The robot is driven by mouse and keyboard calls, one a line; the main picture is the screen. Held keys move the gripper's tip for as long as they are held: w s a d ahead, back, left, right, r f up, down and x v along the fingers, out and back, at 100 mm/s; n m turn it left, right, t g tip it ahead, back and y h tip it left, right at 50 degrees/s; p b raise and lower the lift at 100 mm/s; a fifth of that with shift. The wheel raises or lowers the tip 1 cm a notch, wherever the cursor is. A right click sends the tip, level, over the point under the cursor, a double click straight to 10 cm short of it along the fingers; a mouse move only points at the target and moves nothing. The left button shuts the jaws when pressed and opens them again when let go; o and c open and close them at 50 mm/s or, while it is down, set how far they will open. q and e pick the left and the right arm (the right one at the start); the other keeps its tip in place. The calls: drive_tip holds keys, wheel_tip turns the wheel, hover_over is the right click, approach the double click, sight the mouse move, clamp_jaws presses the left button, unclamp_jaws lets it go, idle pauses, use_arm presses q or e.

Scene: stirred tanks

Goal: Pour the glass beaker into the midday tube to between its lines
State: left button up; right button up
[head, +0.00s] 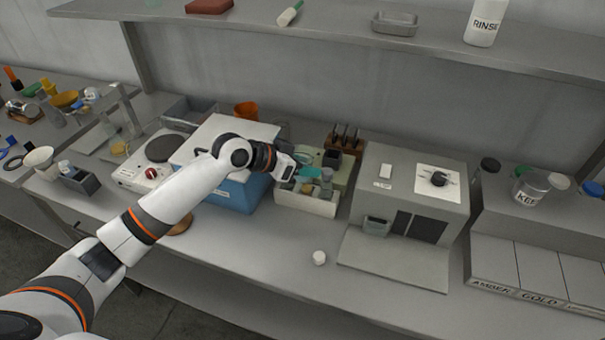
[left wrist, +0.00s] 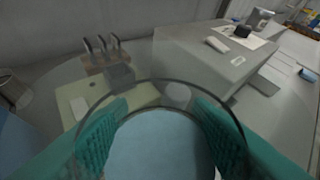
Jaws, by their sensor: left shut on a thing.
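My left gripper (head: 307,174) is over the white box (head: 306,205) in the middle of the bench. Its two teal fingers show in the left wrist view (left wrist: 160,112), shut on the glass beaker (left wrist: 160,83). The beaker's round clear rim stands between and beyond the fingers, with a blue-grey surface inside it. In the head view the beaker is small and partly hidden by the gripper, near several grey-topped things in the white box. I cannot tell which thing is the midday tube, and no lines on a tube can be made out. My right gripper is not in view.
A blue box with a white lid (head: 235,139) stands left of the gripper, and a grey machine (head: 411,190) stands right. A wooden rack (head: 345,134) is behind. A shelf (head: 350,38) runs above.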

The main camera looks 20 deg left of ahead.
use_arm(q)
drive_tip(key=shift+w+r+t+h+b, duration=0.3)
drive_tip(key=shift+t+b, duration=0.3)
drive_tip(key=shift+b, duration=0.3)
drive_tip(key=shift+w+d+r+m+t+b, duration=0.1)
drive_tip(key=shift+w+r+m+t+b, duration=0.05)
drive_tip(key=shift+r+m+t+b, duration=0.4)
drive_tip(key=shift+r+h, duration=0.1)
drive_tip(key=shift+h, duration=0.2)
